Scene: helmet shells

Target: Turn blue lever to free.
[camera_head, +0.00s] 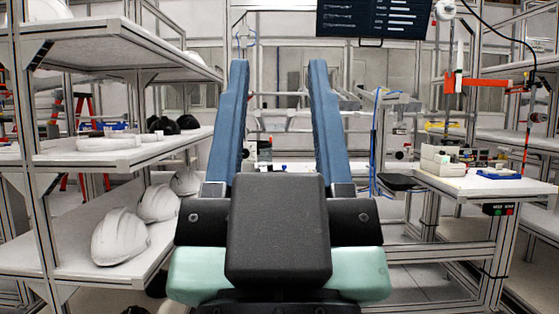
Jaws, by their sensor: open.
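My gripper (279,66) is in the middle of the head view, with two long blue fingers pointing away from me. The fingers are wide apart and nothing shows between their tips. I cannot make out a blue lever for certain. A thin blue line, perhaps a hose (373,150), runs down beside a post right of my gripper.
White helmet shells (121,237) lie on the left rack's lower shelf (75,262). A workbench (470,186) on the right holds pale boxes (440,160) and a blue tray (498,174). A dark screen (375,18) hangs above. An orange-red bar (485,81) stands out at upper right.

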